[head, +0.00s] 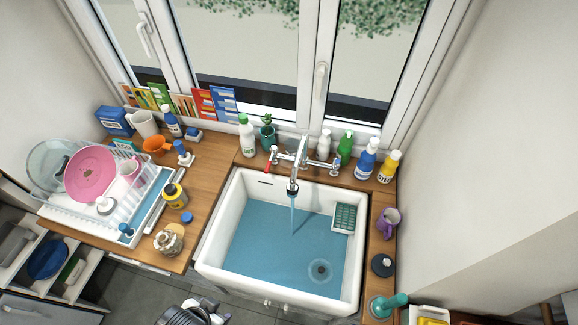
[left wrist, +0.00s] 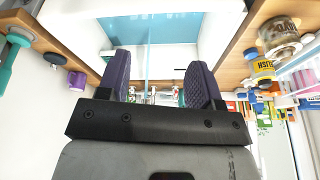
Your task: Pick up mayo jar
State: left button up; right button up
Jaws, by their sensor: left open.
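The mayo jar (head: 169,240) stands on the wooden counter left of the sink, near the counter's front edge. It is a squat jar with pale brownish contents. My right gripper is not in view.
A dish rack (head: 150,203) is to the left. The white sink (head: 208,255) with blue water lies right of the jar. Bottles line the back of the counter.

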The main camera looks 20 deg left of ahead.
pick_arm(q)
jog(key=o, duration=0.7)
